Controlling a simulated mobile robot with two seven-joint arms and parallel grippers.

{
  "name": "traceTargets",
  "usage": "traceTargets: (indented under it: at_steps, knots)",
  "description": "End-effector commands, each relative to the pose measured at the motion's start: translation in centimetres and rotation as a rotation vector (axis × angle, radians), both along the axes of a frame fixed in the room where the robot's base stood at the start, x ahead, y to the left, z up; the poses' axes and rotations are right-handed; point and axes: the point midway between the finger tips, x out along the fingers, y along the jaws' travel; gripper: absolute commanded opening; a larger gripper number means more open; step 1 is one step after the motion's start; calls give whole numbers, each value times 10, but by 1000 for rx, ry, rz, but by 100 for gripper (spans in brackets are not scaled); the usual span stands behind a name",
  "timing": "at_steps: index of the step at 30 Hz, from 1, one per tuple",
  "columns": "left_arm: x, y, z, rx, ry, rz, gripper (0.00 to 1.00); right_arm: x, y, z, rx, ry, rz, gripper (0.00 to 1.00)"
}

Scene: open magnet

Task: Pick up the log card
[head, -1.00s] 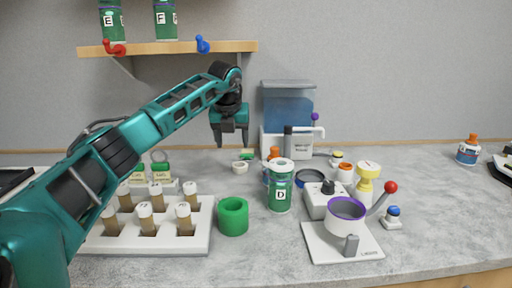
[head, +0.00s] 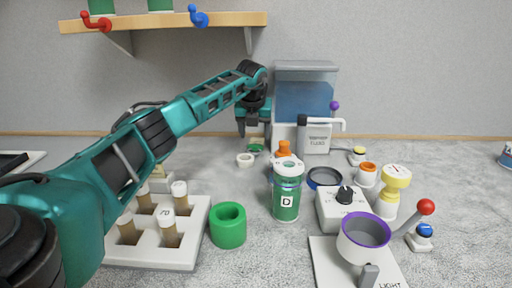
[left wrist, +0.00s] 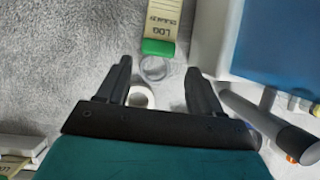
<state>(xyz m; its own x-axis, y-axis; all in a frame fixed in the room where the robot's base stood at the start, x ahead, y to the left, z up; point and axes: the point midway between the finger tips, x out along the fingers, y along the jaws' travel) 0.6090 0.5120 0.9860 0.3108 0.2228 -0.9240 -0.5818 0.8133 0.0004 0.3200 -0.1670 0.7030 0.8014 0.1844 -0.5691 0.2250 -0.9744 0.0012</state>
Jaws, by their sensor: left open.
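The log card (left wrist: 163,17) is a cream tag marked LOG with a green end (left wrist: 158,47), lying at the top of the left wrist view. A clear ring (left wrist: 155,68) lies just below its green end. In the head view the card (head: 256,147) is small and partly hidden at the back of the counter. My left gripper (head: 254,128) is above it, pointing down, open and empty. In the left wrist view the open fingers (left wrist: 158,70) straddle the clear ring, with the card just beyond the tips. My right gripper is out of view.
A blue-tanked dispenser (head: 304,95) stands close right of the gripper. A small white ring (head: 245,160) lies in front. A green cup (head: 228,226), jar D (head: 286,195) and a white tube rack (head: 186,252) stand nearer. A shelf (head: 160,24) hangs above.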

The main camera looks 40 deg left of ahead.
Motion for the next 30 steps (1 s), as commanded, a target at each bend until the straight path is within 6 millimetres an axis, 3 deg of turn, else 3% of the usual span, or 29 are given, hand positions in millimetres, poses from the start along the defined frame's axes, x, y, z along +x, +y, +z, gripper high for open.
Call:
traceTargets:
  at_steps: [16, 26, 30]
  knots:
    - [17, 16, -48, -2, 0, 1, 66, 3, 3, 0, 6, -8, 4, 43]
    - [19, 17, -53, 0, 0, -1, 66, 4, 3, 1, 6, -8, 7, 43]
    - [18, 17, -52, 0, 0, 0, 55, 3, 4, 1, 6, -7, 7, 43]
